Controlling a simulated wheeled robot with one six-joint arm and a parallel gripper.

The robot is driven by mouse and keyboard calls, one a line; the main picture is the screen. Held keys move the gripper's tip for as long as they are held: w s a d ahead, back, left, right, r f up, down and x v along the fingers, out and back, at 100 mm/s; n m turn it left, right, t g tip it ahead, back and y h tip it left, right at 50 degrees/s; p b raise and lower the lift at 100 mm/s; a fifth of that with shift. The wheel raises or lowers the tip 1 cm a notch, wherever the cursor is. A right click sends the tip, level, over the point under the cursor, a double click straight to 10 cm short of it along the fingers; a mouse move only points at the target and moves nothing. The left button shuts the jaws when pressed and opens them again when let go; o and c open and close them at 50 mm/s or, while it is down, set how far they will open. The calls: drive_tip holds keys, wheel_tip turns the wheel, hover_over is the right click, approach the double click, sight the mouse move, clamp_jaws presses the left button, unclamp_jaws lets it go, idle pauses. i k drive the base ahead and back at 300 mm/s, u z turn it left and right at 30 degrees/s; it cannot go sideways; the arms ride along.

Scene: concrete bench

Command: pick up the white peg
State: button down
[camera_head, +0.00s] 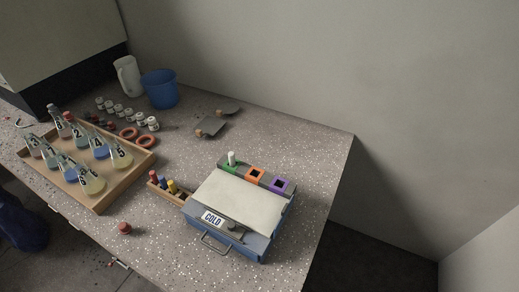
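The white peg (231,158) stands upright at the green square holder (228,167), behind the blue box marked COLD. Its lower end is hidden in or behind the green holder. An orange holder (255,174) and a purple holder (280,185) stand in a row to its right, each with a dark opening and no peg showing. My gripper is not in view.
The COLD box (238,195) has a pale lid and front handle. A small wooden rack (166,198) holds red, blue and yellow pegs. A wooden tray (98,206) holds several flasks. A blue bucket (160,89) and white jug (128,75) stand behind. The bench's right strip is clear.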

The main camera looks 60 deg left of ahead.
sight(231, 157)
drive_tip(key=k, duration=0.95)
drive_tip(key=z, duration=1)
drive_tip(key=i, duration=0.95)
drive_tip(key=u, duration=3.35)
drive_tip(key=i, duration=0.5)
drive_tip(key=z, duration=0.05)
